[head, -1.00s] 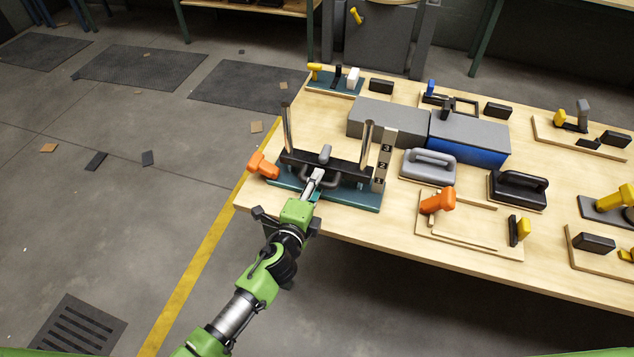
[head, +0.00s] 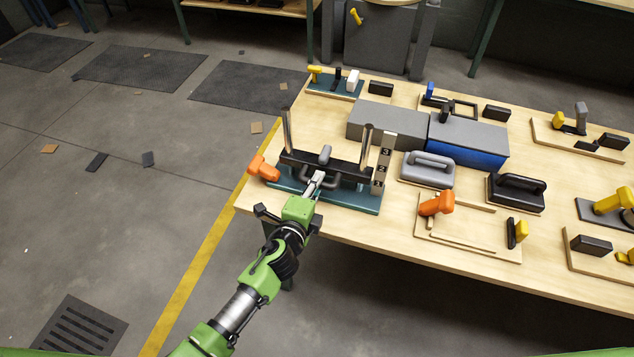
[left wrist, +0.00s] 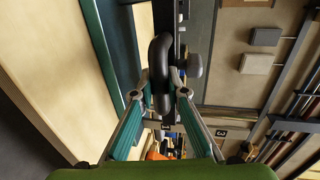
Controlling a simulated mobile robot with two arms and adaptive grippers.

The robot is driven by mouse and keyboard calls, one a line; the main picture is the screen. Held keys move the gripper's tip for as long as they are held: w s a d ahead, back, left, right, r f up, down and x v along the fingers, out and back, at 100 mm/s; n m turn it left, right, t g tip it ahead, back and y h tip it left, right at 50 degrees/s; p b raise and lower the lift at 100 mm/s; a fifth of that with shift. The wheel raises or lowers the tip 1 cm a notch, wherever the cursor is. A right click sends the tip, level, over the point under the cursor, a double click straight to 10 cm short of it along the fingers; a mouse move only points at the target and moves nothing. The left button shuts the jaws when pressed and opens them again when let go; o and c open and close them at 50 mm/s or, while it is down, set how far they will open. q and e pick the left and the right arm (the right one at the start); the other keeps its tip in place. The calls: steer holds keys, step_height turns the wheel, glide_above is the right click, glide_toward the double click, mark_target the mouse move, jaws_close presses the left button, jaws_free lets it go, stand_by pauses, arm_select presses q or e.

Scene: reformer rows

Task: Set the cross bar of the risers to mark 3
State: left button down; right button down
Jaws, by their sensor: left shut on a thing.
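The black cross bar (head: 345,170) spans two upright metal risers, the left one (head: 287,130) and the right one (head: 367,147), on a teal base (head: 345,199). A pale mark plate (head: 384,163) at the right end shows 3 at the top, then 2, then 1. The bar's right end sits low, near mark 1. My left gripper (head: 317,181) is shut on the dark loop handle (head: 335,182) at the bar's front. The left wrist view shows this handle (left wrist: 160,62) between the fingertips. My right gripper is not in view.
An orange clamp handle (head: 263,168) stands at the base's left end. A grey box (head: 385,118) lies behind the risers, a blue-sided box (head: 468,142) to the right. A grey handled block (head: 428,169) and a black one (head: 517,190) stand right of the mark plate.

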arm_select(q)
step_height(320, 180, up, 12)
steer(key=p, duration=0.9)
steer(key=shift+w, duration=0.15)
steer(key=c, duration=2)
jaws_free()
steer(key=shift+c, duration=0.2)
steer(key=shift+o, duration=0.4)
steer(key=shift+f, duration=0.1)
steer(key=shift+f, duration=0.1)
steer(key=v, duration=1.2)
